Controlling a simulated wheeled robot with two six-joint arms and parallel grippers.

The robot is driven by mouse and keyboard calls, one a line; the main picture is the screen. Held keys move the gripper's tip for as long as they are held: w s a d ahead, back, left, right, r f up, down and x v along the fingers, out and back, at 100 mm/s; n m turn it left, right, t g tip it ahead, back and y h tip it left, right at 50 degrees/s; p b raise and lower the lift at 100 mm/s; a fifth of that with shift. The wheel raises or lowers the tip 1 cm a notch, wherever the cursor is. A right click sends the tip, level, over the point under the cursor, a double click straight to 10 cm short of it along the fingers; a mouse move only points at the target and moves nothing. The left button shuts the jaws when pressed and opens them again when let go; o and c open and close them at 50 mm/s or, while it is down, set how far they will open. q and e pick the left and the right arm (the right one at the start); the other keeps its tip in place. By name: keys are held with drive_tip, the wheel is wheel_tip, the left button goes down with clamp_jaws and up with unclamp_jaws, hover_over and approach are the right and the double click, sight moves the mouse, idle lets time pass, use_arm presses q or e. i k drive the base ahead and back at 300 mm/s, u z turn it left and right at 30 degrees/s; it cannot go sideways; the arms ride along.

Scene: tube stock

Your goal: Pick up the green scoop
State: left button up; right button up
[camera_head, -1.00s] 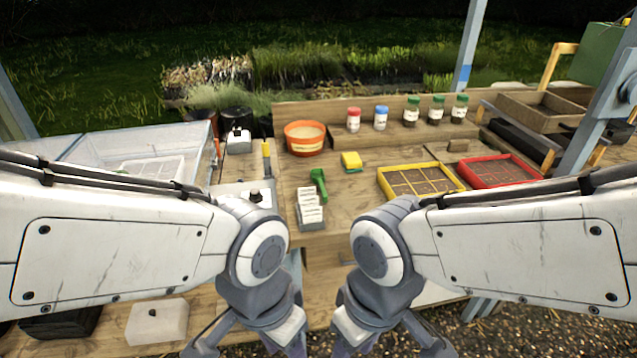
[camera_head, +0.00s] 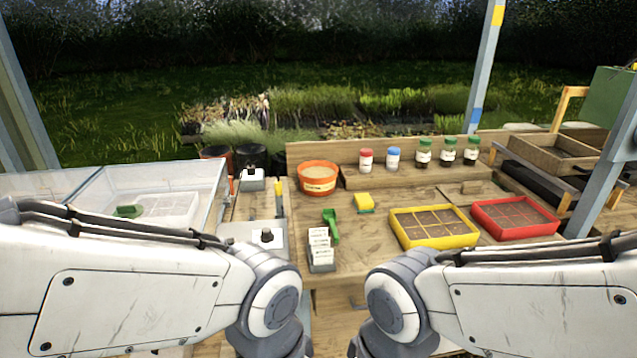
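The green scoop (camera_head: 331,227) lies on the wooden bench, right beside the holder of white labels (camera_head: 320,250). A second small green thing (camera_head: 127,211) shows inside the clear-walled box at the left; I cannot tell what it is. My two arms come in from the left and right below the scoop, apart from it. Both grippers are below the picture's lower edge, so their fingers are hidden.
The clear box (camera_head: 205,190) stands at the left. Behind the scoop are an orange pot (camera_head: 318,187), a yellow-green sponge (camera_head: 365,203) and several jars on a ledge. Yellow (camera_head: 398,237) and red (camera_head: 484,220) seed trays lie right. Bare bench lies between the scoop and the yellow tray.

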sight(329, 215)
drive_tip(key=u, duration=0.05)
drive_tip(key=k, duration=0.5)
drive_tip(key=z, duration=0.65)
drive_tip(key=i, duration=1.5)
drive_tip(key=u, duration=0.85)
drive_tip(key=i, duration=0.45)
drive_tip(key=u, duration=0.5)
